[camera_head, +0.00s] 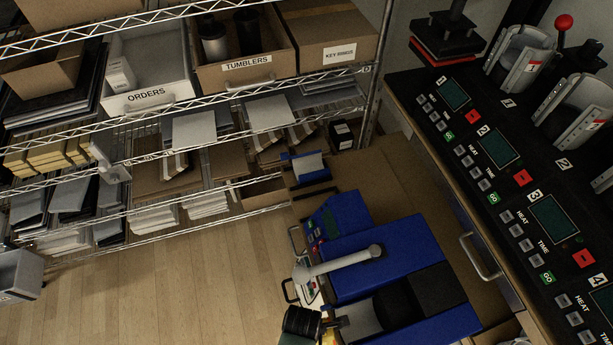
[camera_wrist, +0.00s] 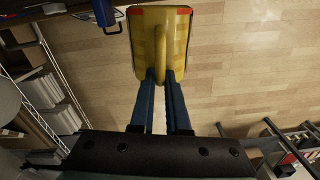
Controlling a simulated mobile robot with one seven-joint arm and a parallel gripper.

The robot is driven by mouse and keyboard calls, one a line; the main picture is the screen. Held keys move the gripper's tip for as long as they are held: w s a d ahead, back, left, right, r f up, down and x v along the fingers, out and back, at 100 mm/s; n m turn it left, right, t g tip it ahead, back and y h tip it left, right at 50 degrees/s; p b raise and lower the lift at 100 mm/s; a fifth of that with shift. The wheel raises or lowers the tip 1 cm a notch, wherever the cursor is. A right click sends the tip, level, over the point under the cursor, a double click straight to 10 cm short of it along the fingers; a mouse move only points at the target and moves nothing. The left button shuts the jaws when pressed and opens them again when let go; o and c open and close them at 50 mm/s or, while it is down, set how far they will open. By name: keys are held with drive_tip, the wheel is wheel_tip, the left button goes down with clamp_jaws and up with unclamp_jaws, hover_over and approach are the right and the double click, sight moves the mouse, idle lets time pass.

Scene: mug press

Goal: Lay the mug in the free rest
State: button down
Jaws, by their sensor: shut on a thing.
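The yellow mug (camera_wrist: 145,42) hangs beyond my fingers in the wrist view, with small red marks near its far end. Its handle (camera_wrist: 160,48) faces the camera. My gripper (camera_wrist: 165,75) is shut on the mug, its blue-grey fingertips at the near end of the handle. The inside of the mug is hidden. In the head view a little yellow shows at the bottom edge, too cut off to name. A blue cradle with a grey top (camera_head: 308,167) stands beyond the blue machine. I cannot tell whether it is the free rest.
The blue machine (camera_head: 405,240) with a pale lever (camera_head: 340,266) stands on the brown bench top (camera_head: 405,180). A black press panel (camera_head: 500,180) with numbered stations lies at right. A wire shelf with an ORDERS bin (camera_head: 150,70) fills the left. Wooden floor (camera_head: 190,290) is open below.

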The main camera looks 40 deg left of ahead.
drive_tip(key=shift+r, duration=0.1)
drive_tip(key=shift+r+p, duration=2.45)
drive_tip(key=shift+p, duration=0.1)
drive_tip(key=shift+w, duration=0.1)
idle(0.6)
